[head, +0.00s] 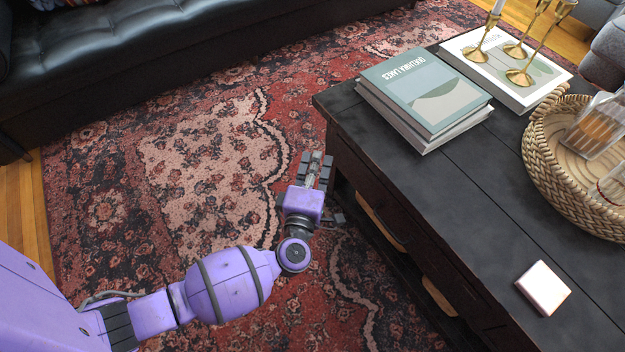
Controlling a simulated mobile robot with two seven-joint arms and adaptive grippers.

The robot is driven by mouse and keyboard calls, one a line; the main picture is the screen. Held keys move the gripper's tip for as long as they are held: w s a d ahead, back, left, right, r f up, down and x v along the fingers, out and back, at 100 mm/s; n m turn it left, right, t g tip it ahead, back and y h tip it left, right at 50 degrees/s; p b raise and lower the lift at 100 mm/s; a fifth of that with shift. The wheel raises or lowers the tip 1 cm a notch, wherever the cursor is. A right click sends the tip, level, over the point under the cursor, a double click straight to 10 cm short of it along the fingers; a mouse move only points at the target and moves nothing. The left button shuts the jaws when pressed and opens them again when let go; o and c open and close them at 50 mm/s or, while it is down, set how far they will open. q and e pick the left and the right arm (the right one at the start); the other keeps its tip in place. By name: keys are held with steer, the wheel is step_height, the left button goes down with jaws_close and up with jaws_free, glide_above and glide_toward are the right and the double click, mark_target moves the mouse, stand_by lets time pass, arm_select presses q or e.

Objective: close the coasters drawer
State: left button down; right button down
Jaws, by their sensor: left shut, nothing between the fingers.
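The dark wooden coffee table (470,190) has drawer fronts along its left side. Two light wooden pieces, which look like handles, show there, one farther away (380,220) and one nearer (439,296). I cannot tell which drawer is the coasters drawer, nor clearly how far any drawer stands out. My left gripper (317,168) is shut and empty. It is over the rug, just left of the table's far left corner, with its fingers pointing away from me. The gripper and wrist hide part of the table's lower side. My right gripper is not in view.
On the table are stacked books (425,90), another book (490,65) under brass candle holders (520,75), a woven tray (560,190) with glassware, and a small white square block (543,287). A black leather sofa (180,50) stands behind. The patterned rug (200,170) is clear.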

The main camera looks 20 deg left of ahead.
mark_target(342, 140)
arm_select(q)
steer(key=w+d, duration=0.1)
steer(key=w+d+b, duration=0.1)
steer(key=w, duration=0.1)
steer(key=shift+w+d, duration=0.15)
steer(key=shift+w, duration=0.1)
steer(key=shift+w+d, duration=0.1)
steer(key=shift+w+d+r, duration=0.1)
steer(key=shift+w+d, duration=0.6)
steer(key=shift+w, duration=0.3)
steer(key=shift+w+d, duration=0.1)
